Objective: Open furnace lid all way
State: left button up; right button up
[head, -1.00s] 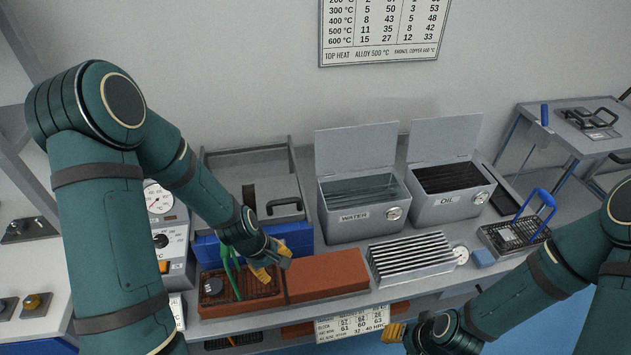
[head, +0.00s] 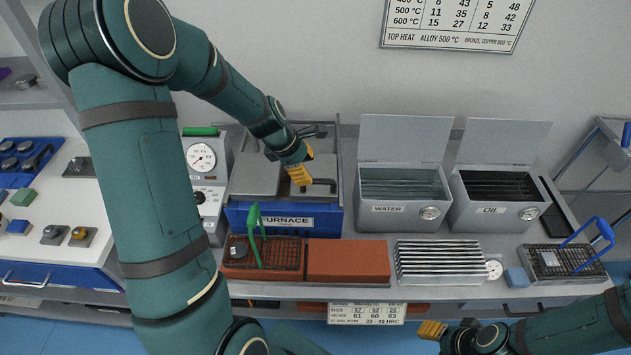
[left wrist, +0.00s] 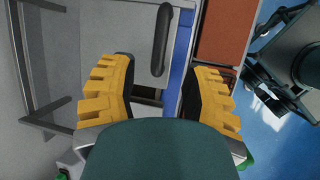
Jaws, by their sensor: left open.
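The furnace (head: 285,221) is a blue box with a grey top at the back left of the bench. A flat grey lid panel (head: 254,177) lies on its top, and a dark bar handle (head: 322,186) shows to the right. How far the lid is open is unclear, as my gripper covers part of it. My left gripper (head: 299,174) is open and empty above the furnace top, beside the handle. In the left wrist view the handle (left wrist: 162,40) lies ahead between the spread yellow fingers (left wrist: 160,75), with a dark gap below it. My right gripper (head: 432,329) is low at the front.
The water tank (head: 402,212) stands to the right of the furnace, then the oil tank (head: 500,214). A gauge unit (head: 203,180) stands to the left.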

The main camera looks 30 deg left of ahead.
aim_at(315, 180)
pick_arm(q)
jog(key=b+x, duration=0.1)
jog(key=x, duration=0.5)
jog(key=shift+f, duration=0.1)
grip_shut()
